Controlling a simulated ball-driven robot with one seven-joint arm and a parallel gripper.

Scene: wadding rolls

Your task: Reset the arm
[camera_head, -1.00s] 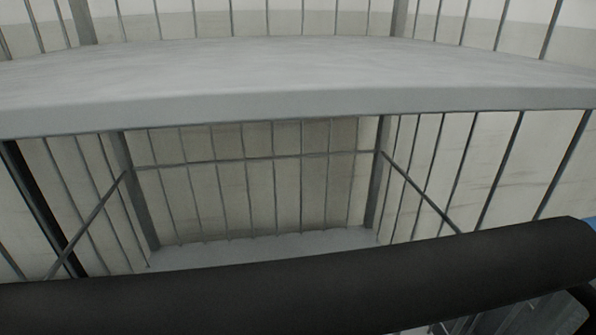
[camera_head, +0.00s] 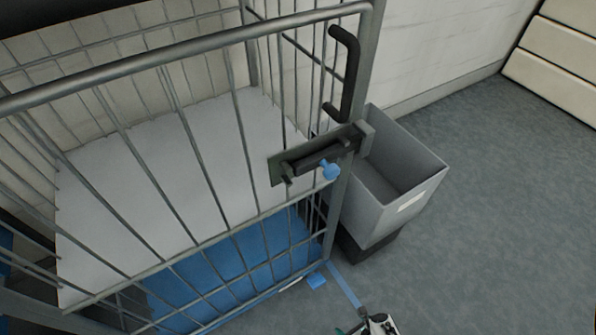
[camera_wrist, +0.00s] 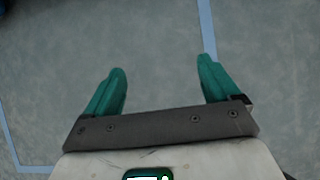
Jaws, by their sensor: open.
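My gripper (camera_wrist: 161,80) shows in the wrist view with its two green fingers spread wide apart. It is open and nothing is between the fingers. Grey floor lies beyond the fingertips. In the head view a small part of my arm's end (camera_head: 376,325) shows at the bottom edge, with a little green at its left; the fingers cannot be made out there.
A wire cage cart (camera_head: 240,130) fills the left of the head view, with a white shelf (camera_head: 150,170), a blue base (camera_head: 225,270) and a latch with a blue knob (camera_head: 330,170). A grey bin (camera_head: 400,215) stands beside it. Floor at right is clear.

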